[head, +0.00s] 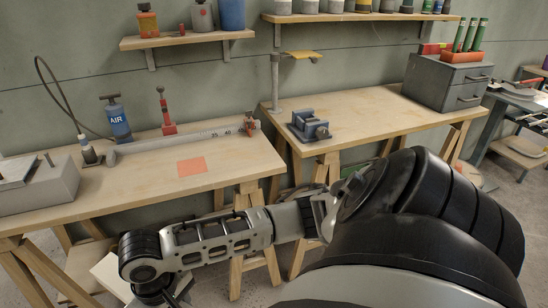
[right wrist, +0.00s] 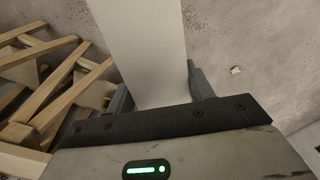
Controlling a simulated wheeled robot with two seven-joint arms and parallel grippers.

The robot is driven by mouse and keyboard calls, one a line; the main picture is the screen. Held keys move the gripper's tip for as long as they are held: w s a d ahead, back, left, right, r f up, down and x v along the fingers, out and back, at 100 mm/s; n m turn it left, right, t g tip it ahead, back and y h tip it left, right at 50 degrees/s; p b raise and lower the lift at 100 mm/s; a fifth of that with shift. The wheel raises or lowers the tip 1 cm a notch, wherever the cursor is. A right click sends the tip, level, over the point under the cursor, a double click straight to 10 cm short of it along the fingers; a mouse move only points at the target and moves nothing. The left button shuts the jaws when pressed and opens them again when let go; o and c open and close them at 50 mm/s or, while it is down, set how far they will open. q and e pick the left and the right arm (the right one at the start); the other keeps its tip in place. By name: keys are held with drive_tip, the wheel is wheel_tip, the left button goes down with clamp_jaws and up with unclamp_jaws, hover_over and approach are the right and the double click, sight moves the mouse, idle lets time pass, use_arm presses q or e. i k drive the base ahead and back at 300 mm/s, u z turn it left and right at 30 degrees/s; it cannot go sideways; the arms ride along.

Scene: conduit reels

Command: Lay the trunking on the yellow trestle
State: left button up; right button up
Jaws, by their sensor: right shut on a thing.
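My right gripper (right wrist: 160,90) is shut on the trunking (right wrist: 142,45), a long, flat, pale grey-white piece. In the right wrist view its two dark fingers press on either side of it, and it runs out of the top of the picture. In the head view my right arm reaches across to the lower left, and the gripper (head: 166,296) is cut by the bottom edge. A pale flat piece (head: 108,272) beside it looks like the trunking's end. I see no trestle that is clearly yellow, only tan wooden trestle legs (head: 250,205). My left gripper is not in view.
A left workbench (head: 135,205) carries an air pump (head: 117,120), a long grey ruler-marked bar (head: 185,137) and an orange square (head: 192,167). A right workbench (head: 375,110) carries a vise (head: 310,127) and grey drawers (head: 445,82). Wooden legs (right wrist: 75,95) stand left of the trunking in the wrist view.

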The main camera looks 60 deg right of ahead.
sight(379, 115)
drive_tip(key=u, duration=1.35)
drive_tip(key=k, duration=2.3)
drive_tip(key=z, duration=2.4)
drive_tip(key=i, duration=0.35)
drive_tip(key=u, duration=0.15)
